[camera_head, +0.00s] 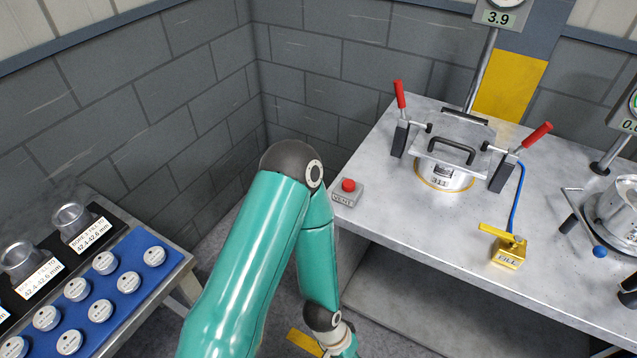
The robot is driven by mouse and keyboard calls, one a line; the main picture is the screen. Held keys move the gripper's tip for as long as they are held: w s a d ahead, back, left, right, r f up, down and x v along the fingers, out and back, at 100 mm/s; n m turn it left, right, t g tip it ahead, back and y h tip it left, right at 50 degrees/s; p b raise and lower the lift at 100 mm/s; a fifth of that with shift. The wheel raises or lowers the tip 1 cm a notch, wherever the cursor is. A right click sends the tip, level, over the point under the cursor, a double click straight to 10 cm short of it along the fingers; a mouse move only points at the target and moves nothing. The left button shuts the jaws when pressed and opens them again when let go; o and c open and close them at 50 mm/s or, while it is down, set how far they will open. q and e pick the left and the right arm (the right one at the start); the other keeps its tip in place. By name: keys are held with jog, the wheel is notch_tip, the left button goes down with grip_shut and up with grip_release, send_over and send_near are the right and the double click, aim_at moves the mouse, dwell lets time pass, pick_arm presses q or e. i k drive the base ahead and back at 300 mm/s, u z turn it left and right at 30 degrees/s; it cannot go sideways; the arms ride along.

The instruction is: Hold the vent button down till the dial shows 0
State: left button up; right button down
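The vent button (348,185) is a red round button on a small grey box with a label on its front, at the left edge of the metal bench. Nothing touches it. The dial (507,4) is cut off by the top edge; the readout (498,18) under it shows 3.9. It stands on a pole behind a clamped round vessel (443,178). One teal arm of mine rises from the bottom and bends down in front of the bench's left end. Its gripper is out of frame below, and my other gripper does not show either.
The metal bench (440,245) also holds a yellow fill valve (508,250) with a blue hose, red-handled clamps (400,95), and a second vessel (617,208) at right. A blue tray (130,257) with several round metal parts stands lower left. A gap separates the two tables.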

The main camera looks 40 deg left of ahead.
aim_at(348, 185)
jog(key=z, duration=1.9)
jog(key=i, duration=0.1)
jog(key=u, duration=2.9)
